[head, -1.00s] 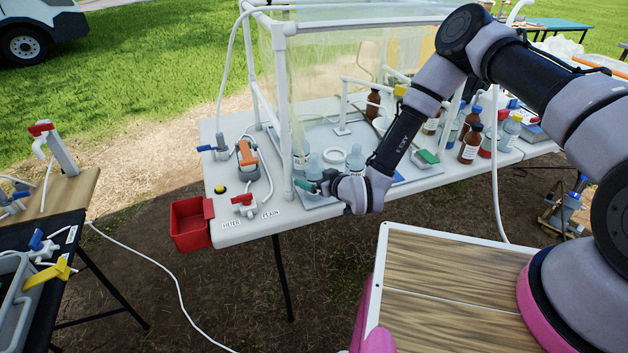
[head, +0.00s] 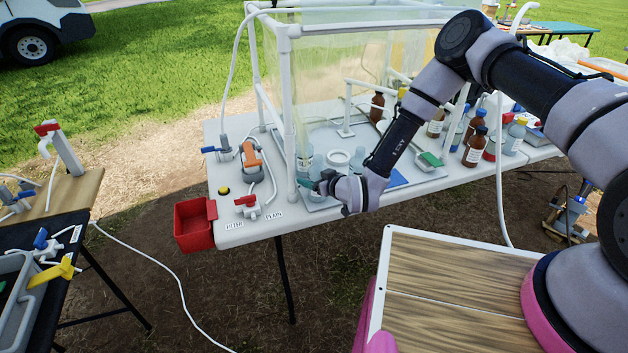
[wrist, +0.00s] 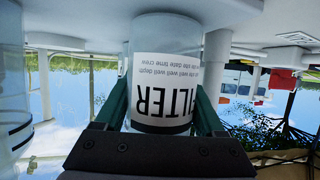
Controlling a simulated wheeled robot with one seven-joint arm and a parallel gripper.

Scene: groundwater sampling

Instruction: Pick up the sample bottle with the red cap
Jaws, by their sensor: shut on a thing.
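My gripper (wrist: 160,118) is shut on a clear bottle (wrist: 168,45) with a white label (wrist: 165,85) reading FILTER. The wrist picture is upside down, and green fingers lie on both sides of the bottle. Its cap does not show there, so I cannot tell its colour. In the head view my gripper (head: 312,187) is at the front edge of the white table, by clear bottles at the corner post. I cannot clearly pick out a red cap on any bottle in the head view.
A white pipe frame (head: 291,100) with clear sheeting stands on the white table (head: 265,222). Another clear bottle (wrist: 12,90) stands close beside the held one. Brown bottles (head: 474,147) stand farther right. A red bin (head: 193,225) hangs at the table's left end.

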